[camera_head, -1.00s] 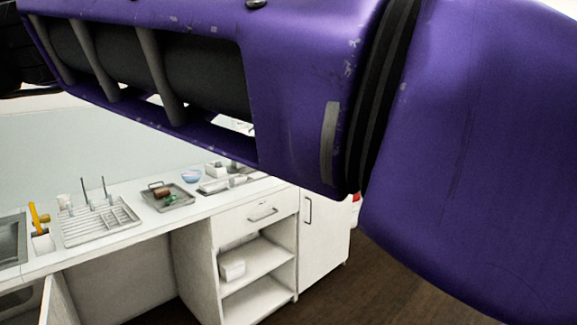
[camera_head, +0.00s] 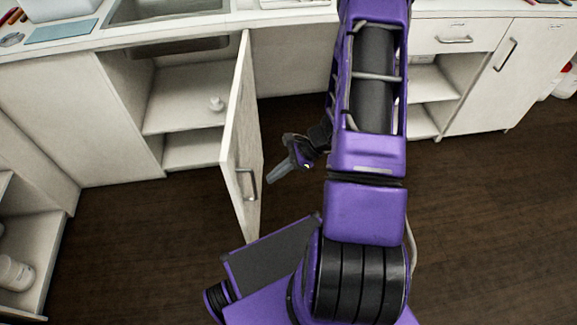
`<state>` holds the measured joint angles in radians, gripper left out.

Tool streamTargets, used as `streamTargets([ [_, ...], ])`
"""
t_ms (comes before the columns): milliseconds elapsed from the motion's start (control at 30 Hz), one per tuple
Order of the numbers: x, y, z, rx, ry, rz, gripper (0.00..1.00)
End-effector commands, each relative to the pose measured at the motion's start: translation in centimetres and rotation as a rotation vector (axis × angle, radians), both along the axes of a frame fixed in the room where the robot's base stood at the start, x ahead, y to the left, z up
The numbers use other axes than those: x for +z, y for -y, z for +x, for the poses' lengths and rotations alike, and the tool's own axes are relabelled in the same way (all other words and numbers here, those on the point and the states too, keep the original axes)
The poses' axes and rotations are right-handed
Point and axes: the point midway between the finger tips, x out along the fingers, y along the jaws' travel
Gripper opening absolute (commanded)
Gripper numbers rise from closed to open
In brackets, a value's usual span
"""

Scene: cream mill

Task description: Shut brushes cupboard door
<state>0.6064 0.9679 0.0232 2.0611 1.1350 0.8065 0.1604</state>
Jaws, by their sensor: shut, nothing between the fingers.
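A white cupboard door (camera_head: 243,140) under the sink stands wide open, swung out into the room. Its grey bar handle (camera_head: 246,183) is on the right-hand face, near the free edge. The open cupboard (camera_head: 188,100) behind it has shelves, with one small white object (camera_head: 216,104) on the upper shelf. I cannot tell whether this is the brushes cupboard. My gripper (camera_head: 278,173) is shut and empty, a little to the right of the door's handle side. It looks apart from the door.
A counter with a sink (camera_head: 165,12) runs along the back. Open shelves (camera_head: 430,85) and a closed cupboard door (camera_head: 515,75) stand at the right. Another open shelf unit (camera_head: 25,245) is at the lower left. Dark floor (camera_head: 140,240) is clear left of the door.

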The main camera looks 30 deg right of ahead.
Motion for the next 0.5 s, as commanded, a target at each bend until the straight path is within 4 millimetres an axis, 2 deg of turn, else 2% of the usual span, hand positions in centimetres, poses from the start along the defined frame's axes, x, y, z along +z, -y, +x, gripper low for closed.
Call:
streamTargets([
  [33, 0.2, -0.8, 0.2, 0.002, 0.001, 0.001, 0.0],
  [200, 0.2, -2.2, 0.7, 0.001, 0.002, -0.002, 0.0],
  [500, 0.2, -2.6, 0.8, 0.0, 0.002, -0.002, 0.0],
])
